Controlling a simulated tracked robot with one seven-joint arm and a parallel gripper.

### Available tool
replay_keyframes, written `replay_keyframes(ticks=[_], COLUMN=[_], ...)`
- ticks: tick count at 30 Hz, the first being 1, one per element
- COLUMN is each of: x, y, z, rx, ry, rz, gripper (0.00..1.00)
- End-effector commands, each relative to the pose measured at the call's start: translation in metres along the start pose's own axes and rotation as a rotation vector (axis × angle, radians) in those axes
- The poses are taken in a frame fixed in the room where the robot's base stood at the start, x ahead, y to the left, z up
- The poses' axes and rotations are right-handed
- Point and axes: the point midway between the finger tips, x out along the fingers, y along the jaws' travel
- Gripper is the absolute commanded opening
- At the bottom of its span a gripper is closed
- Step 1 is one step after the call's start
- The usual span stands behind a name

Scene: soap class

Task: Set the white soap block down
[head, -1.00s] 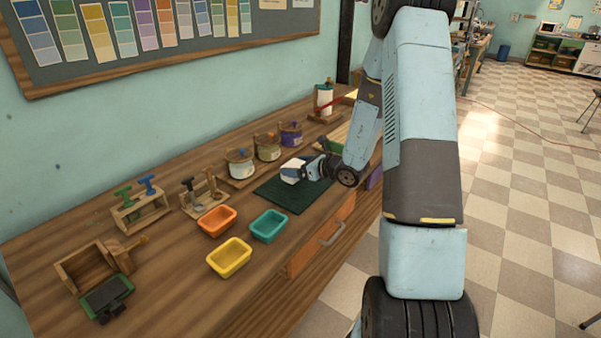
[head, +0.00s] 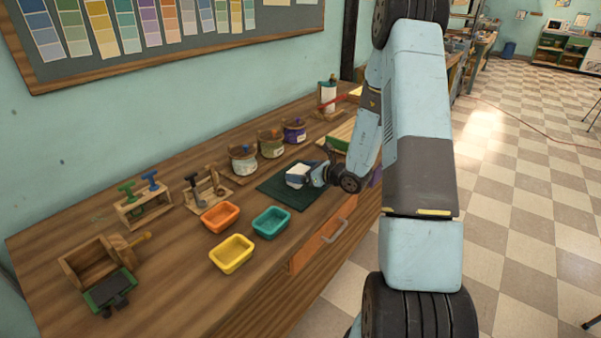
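The white soap block (head: 297,174) is at my gripper (head: 306,175), over the dark green mat (head: 272,189) on the wooden bench. My gripper comes in from the right, and its fingers lie against the block, so it looks shut on it. The block appears low, at or just above the mat; I cannot tell whether it touches. The far side of the block and part of the fingers are hidden or too small to make out.
Orange (head: 220,217), teal (head: 271,222) and yellow (head: 232,254) trays stand left of the mat. Several jars, including a purple-topped one (head: 294,131), stand behind it. A stamp rack (head: 143,203) and wooden box (head: 95,262) are further left. The mat's front left is clear.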

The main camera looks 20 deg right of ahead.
Motion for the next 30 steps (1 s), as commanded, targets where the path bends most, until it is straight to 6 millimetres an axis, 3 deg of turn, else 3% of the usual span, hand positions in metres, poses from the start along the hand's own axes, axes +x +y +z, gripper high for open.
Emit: replay_keyframes(ticks=[7,11,24,30], x=[0.0,-0.011,-0.091,-0.113], y=[0.0,0.0,0.0,0.001], z=[0.002,0.002,0.002,0.002], rx=[0.0,0.001,-0.001,-0.001], ry=[0.0,0.001,0.0,0.0], rz=[0.0,-0.002,-0.001,0.0], gripper=[1.0,1.0,1.0,1.0])
